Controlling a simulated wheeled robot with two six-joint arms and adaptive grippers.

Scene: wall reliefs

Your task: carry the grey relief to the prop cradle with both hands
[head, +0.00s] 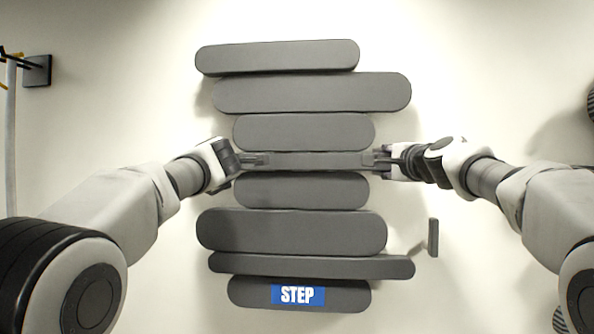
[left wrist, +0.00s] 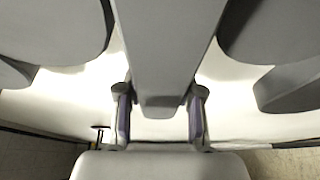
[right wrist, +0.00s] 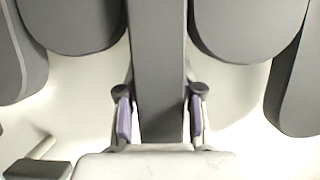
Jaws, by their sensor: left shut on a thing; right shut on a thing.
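The grey relief (head: 305,132) is a stack of several rounded horizontal slabs of different lengths, with a blue STEP label (head: 298,295) on the lowest one. My left gripper (head: 262,160) is shut on the left end of a narrow bar in the relief's middle. My right gripper (head: 375,160) is shut on the right end of the same bar. The bar runs between the fingers in the left wrist view (left wrist: 165,50) and in the right wrist view (right wrist: 159,60). I cannot make out the prop cradle.
A pale wall (head: 480,60) fills the background. A small dark bracket (head: 433,238) sticks out at the relief's lower right. A dark wall plate (head: 38,71) and a pale upright pole (head: 11,140) are at the left. Dark striped objects show at the right edge.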

